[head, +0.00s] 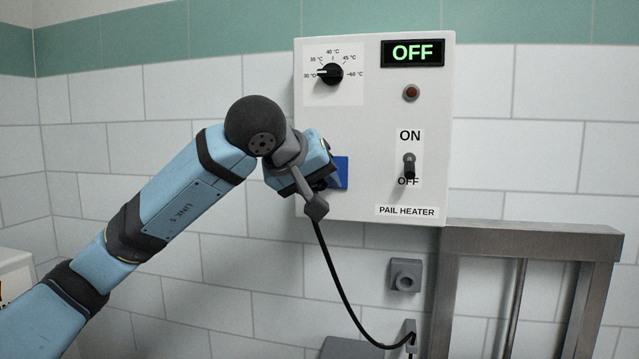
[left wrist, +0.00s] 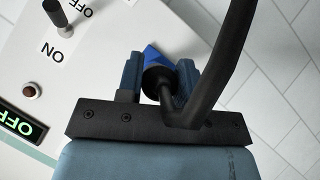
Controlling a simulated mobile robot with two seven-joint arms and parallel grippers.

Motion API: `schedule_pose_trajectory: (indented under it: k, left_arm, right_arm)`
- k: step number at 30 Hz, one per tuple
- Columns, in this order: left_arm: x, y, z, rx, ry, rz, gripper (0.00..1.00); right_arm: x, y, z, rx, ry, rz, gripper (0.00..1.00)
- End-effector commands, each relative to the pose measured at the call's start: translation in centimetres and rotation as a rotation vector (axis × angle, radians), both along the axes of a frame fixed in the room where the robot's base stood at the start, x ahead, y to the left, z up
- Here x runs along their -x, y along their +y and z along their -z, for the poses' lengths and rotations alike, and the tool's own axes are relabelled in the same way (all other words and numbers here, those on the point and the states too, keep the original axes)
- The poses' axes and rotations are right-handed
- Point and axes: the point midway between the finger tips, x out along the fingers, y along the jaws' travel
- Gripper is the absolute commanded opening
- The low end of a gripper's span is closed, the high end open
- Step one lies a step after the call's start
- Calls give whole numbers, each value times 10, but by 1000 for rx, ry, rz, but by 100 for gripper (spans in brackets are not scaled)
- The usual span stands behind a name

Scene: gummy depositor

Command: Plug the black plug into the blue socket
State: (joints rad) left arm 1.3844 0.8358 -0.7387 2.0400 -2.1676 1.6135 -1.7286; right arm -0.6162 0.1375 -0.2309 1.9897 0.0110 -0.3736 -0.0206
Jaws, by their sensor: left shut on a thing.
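The blue socket (head: 342,172) is on the lower left of the white heater panel, partly hidden behind my left gripper (head: 325,177). In the left wrist view a blue corner of the socket (left wrist: 151,54) shows just beyond the fingertips. My left gripper (left wrist: 160,75) is shut on the black plug (left wrist: 158,79), close to the panel. The plug's thick black cable (left wrist: 215,80) bends away towards the camera. The plug's front is hidden, so I cannot tell whether it touches or enters the socket. My right gripper is not in view.
The heater panel (head: 375,125) has a dial (head: 329,73), a display reading OFF (head: 412,53), a dark red lamp (head: 411,92) and a toggle switch (head: 409,166). The cable runs down to a grey wall fitting (head: 411,331). A metal frame (head: 530,240) stands at the right.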

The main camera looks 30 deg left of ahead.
Motion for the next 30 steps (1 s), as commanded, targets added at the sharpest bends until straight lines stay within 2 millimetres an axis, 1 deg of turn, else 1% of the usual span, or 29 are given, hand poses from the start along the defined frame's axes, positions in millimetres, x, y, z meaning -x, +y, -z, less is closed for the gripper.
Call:
schedule_pose_trajectory:
  k: [20,28,29,30]
  left_arm:
    - [-23,6,0,1,0,-1,0]
    - [-23,6,0,0,0,0,0]
    - [-23,6,0,1,-1,1,38]
    - [-23,6,0,0,0,0,48]
  right_arm:
    - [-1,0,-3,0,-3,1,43]
    - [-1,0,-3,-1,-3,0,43]
    - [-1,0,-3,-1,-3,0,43]
    - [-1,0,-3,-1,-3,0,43]
